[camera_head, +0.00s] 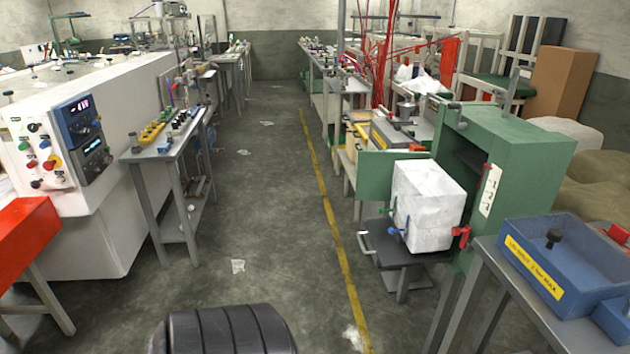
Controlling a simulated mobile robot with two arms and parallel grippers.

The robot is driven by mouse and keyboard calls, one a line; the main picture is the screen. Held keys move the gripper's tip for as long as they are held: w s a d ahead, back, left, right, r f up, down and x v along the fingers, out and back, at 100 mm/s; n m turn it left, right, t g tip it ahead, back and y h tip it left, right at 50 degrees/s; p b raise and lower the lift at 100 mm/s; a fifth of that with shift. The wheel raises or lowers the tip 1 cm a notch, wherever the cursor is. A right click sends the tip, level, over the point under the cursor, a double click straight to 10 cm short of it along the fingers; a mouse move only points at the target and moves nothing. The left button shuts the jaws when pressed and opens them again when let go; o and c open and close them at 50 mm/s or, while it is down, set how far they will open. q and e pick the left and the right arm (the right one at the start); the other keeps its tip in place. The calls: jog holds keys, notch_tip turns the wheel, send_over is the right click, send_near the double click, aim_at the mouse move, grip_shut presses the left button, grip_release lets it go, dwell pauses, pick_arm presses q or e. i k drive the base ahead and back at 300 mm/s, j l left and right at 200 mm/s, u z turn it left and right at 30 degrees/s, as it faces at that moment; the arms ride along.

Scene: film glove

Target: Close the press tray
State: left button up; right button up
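The green press (530,160) stands at the right with its front opening facing left. Its dark grey tray (388,251) sticks out to the left of the opening, so it is pulled out. A light metal handle (365,243) is on the tray's left end. A white wrapped block (428,205) sits on the tray and hides part of it and of the opening. Small green, blue and red clamps (461,236) are around the block. A green door panel (377,176) stands open behind the block. Neither of my grippers is in view.
A grey table with a blue bin (565,262) stands at the right front, close to the press. A white machine with a control panel (84,140) and a narrow grey bench (165,144) are at the left. The grey floor aisle (270,200) with a yellow line is mostly clear.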

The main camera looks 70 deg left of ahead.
aim_at(391, 253)
jog(key=u, duration=1.8)
jog(key=z, duration=0.25)
jog(key=i+j+z, duration=0.1)
jog(key=z, duration=0.25)
jog(key=i+j+z, duration=0.2)
jog(key=z, duration=0.15)
jog(key=i+j+z, duration=0.2)
jog(key=z, duration=0.15)
